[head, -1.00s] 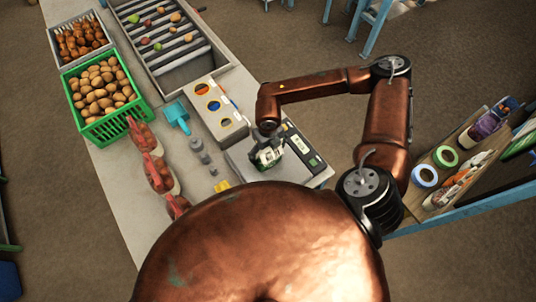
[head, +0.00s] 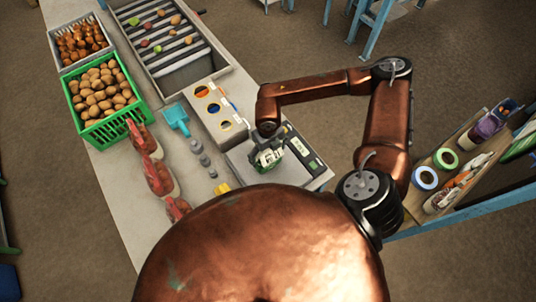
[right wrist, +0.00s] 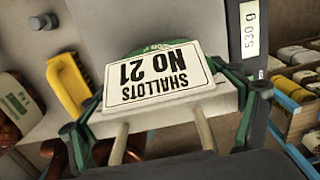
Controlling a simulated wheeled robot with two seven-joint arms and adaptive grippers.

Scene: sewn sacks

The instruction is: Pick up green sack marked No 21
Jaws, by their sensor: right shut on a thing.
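The green sack (head: 279,161) is at the scale on the near end of the table, under my right arm. The label reads SHALLOTS NO 21, upside down in that view. My right gripper (head: 267,147) is shut on this sack, with its dark finger parts at both sides of the label. I cannot tell whether the sack rests on the scale or hangs just above it. My left gripper is not in view.
The grey scale (head: 240,160) has a tag reading 530 g (right wrist: 250,30). A yellow object (head: 222,188), grey weights (head: 204,159), red-topped sacks (head: 158,178) and a box with round holes (head: 217,110) stand nearby. A green crate (head: 102,130) of potatoes is farther left.

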